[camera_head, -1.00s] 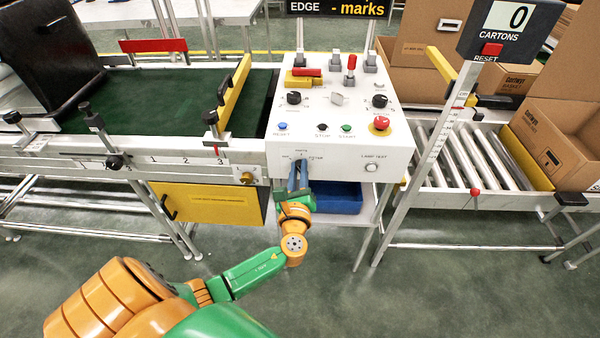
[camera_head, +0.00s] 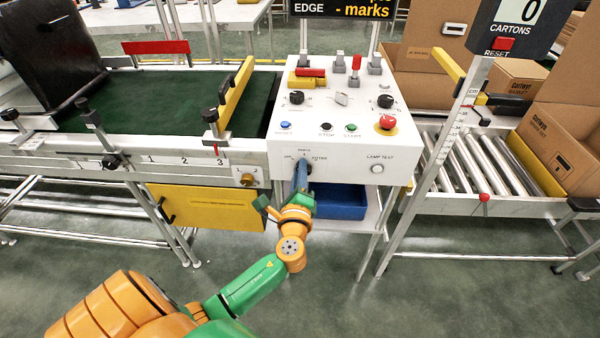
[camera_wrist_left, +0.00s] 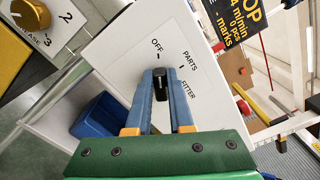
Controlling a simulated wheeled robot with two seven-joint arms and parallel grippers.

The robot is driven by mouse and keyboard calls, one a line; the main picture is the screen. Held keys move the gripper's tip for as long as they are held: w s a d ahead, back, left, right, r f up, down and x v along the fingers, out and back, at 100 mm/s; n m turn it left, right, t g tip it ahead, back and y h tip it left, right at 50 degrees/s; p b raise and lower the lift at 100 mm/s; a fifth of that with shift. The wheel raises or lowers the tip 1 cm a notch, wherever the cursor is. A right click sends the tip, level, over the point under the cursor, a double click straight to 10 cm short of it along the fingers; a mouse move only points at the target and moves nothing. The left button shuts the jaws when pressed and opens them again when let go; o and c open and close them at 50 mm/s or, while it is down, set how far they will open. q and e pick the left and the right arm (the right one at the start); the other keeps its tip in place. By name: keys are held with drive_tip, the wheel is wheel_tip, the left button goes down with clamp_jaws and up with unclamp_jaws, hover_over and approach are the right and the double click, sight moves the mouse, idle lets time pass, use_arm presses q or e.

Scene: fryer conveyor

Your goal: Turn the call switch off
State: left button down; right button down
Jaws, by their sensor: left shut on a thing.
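The call switch is a black rotary knob (camera_wrist_left: 160,86) on the white front panel, with the labels OFF, PARTS and FITTER around it. In the wrist view its long side points up the picture, roughly toward the OFF label. My left gripper (camera_wrist_left: 161,78) is shut on the knob, with one blue finger on each side. In the head view, the left gripper (camera_head: 301,166) reaches the panel from below, and its fingers partly hide the knob (camera_head: 308,168). My right gripper is not in view.
The white control box (camera_head: 335,150) carries other controls, including a red mushroom button (camera_head: 387,122) and a lamp test button (camera_head: 376,169). A blue bin (camera_head: 340,202) sits below the panel. A yellow door (camera_head: 215,207) is at the left, and a roller conveyor (camera_head: 465,165) is at the right.

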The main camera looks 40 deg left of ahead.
use_arm(q)
drive_tip(key=shift+f, duration=0.15)
drive_tip(key=c, duration=0.8)
unclamp_jaws()
drive_tip(key=v, duration=0.7)
drive_tip(key=shift+s, duration=0.1)
